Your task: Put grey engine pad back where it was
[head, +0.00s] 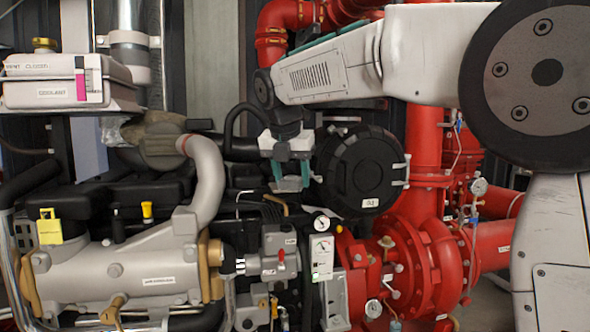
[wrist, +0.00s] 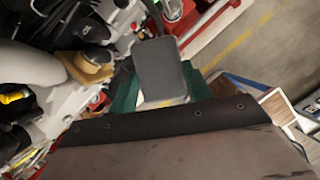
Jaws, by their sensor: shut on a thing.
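My gripper (head: 291,180) hangs from the arm in the upper middle of the head view, with its teal fingers pointing down. It is in front of the dark engine parts, just left of a round black housing. In the wrist view my gripper (wrist: 160,92) has its teal fingers on both sides of a dark grey, rounded rectangular block, which looks like the grey engine pad (wrist: 160,68). The fingers are shut on it. In the head view the pad is hard to make out against the dark background. Its former place is not clearly identifiable.
The round black housing (head: 361,171) is close on the right of my gripper. A curved grey pipe (head: 207,180) and a grey cylinder (head: 115,274) stand left. Red pump pipework (head: 415,262) fills the right. In the wrist view, floor with a yellow line (wrist: 236,48) shows beyond.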

